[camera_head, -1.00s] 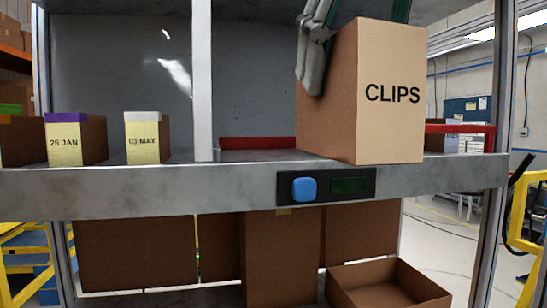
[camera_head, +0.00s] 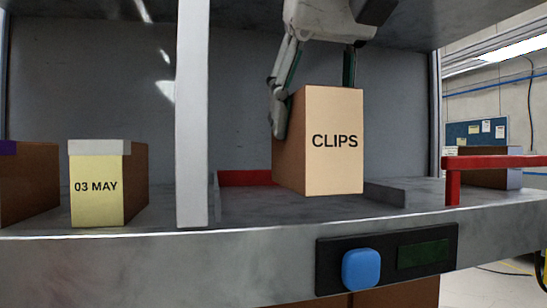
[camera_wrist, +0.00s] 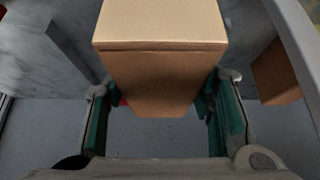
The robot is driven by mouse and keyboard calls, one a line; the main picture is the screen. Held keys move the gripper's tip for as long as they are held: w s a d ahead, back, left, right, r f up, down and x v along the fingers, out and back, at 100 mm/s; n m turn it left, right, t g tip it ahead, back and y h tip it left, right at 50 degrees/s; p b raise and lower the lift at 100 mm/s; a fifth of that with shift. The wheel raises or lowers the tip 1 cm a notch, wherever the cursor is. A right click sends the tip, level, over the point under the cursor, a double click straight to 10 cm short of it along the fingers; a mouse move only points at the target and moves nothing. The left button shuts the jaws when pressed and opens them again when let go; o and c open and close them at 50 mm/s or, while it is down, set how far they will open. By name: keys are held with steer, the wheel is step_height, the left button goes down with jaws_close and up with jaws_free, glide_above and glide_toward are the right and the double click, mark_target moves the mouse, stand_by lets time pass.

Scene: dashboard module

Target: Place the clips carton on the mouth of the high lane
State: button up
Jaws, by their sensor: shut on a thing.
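The clips carton (camera_head: 335,142) is a tan box with CLIPS printed on its front. My gripper (camera_head: 318,92) is above and behind it, shut on its sides. In the wrist view the carton (camera_wrist: 162,75) sits between the two green-padded fingers (camera_wrist: 165,110). The carton is upright and looks to be at or just above the shelf; I cannot tell if its base touches. It is in the lane right of the grey post, in front of a red bar (camera_head: 245,178) at the back. The grey shelf (camera_head: 260,208) is bare in front of it.
A box labelled 03 MAY (camera_head: 100,190) stands left of the grey post (camera_head: 192,120), with a brown box (camera_head: 30,185) beside it. A low grey divider (camera_head: 385,192) is right of the carton. A red rail (camera_head: 490,162) stands further right. A blue button (camera_head: 361,268) is on the front edge.

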steer(key=shift+w+a+f+p, duration=0.25)
steer(key=shift+w+a+f, duration=0.5)
steer(key=shift+w, duration=0.85)
steer(key=shift+w+a+f+p, duration=0.3)
steer(key=shift+w+a+f, duration=0.45)
steer(key=shift+w, duration=0.85)
steer(key=shift+w+a+f+p, duration=0.25)
steer(key=shift+w+a+f, duration=0.45)
steer(key=shift+w, duration=0.9)
steer(key=shift+f, duration=0.2)
steer(key=o, duration=1.6)
steer(key=shift+c, duration=0.2)
steer(key=v, duration=1.2)
steer(key=shift+s+d+r, duration=0.1)
steer(key=shift+r, duration=0.05)
